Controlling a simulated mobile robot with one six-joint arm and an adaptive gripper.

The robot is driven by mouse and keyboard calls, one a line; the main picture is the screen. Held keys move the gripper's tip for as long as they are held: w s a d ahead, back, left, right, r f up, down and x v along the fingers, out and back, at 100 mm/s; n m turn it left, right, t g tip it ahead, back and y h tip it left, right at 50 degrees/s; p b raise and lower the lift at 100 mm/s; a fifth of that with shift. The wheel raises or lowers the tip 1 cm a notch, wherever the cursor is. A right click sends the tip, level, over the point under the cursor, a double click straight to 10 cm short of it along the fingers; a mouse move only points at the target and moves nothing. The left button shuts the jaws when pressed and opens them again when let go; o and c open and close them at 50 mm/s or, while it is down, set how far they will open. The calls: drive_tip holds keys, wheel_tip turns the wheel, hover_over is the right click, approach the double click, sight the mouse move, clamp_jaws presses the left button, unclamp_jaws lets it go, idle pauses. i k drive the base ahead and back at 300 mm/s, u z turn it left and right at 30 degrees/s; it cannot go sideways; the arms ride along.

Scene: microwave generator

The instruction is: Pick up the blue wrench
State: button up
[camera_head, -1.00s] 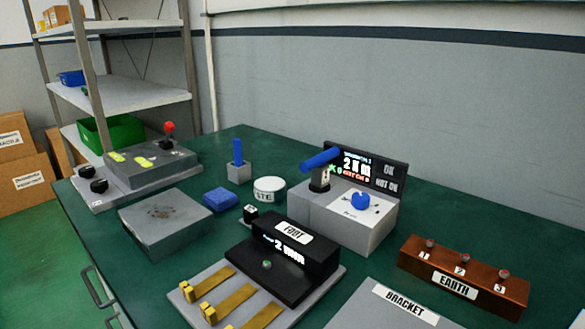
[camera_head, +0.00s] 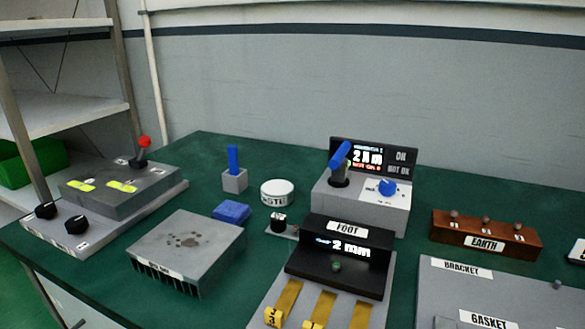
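No shape in view can be clearly told as a wrench. A blue upright bar (camera_head: 233,159) stands in a small grey block (camera_head: 235,181) on the green bench. A second blue bar-like handle (camera_head: 340,154) sits tilted on a dark post on top of the grey box with the display (camera_head: 360,200). I cannot tell which of these two is the blue wrench. My gripper is not in view.
The green bench (camera_head: 200,150) carries a grey finned block (camera_head: 188,246), a blue block (camera_head: 231,212), a white round tin (camera_head: 277,192), a FOOT unit (camera_head: 340,262), an EARTH block (camera_head: 484,238) and a red-knobbed control box (camera_head: 120,190). Shelving (camera_head: 60,110) stands at left.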

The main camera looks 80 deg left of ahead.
sight(338, 163)
drive_tip(key=k, duration=1.3)
drive_tip(key=u, duration=1)
